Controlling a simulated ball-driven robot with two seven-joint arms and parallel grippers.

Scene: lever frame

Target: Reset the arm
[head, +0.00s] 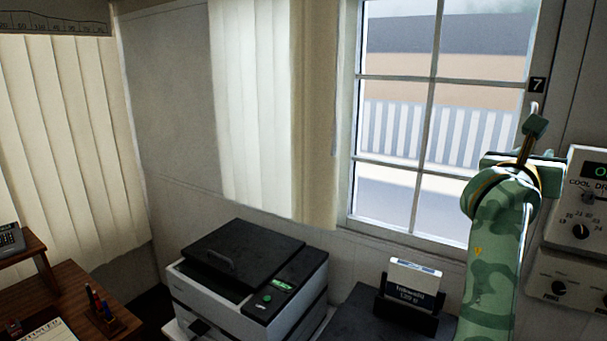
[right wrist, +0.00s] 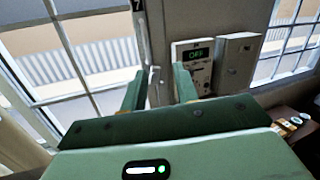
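My right arm (head: 495,260), in green camouflage, rises at the right of the head view. Its gripper (head: 534,127) is raised beside the window's right edge, below a black plate marked 7 (head: 537,85). In the right wrist view the two green fingers of this gripper (right wrist: 159,72) stand apart with nothing gripped. A thin pale upright piece (right wrist: 152,82) shows in the gap between them; I cannot tell whether it is touched. My left gripper is not in view.
A control panel (right wrist: 197,54) with an OFF display is on the wall ahead; it shows at the head view's right (head: 585,165). A black-and-grey printer (head: 250,265) and a box in a dark holder (head: 412,283) stand below the window. A desk (head: 60,280) is at the lower left.

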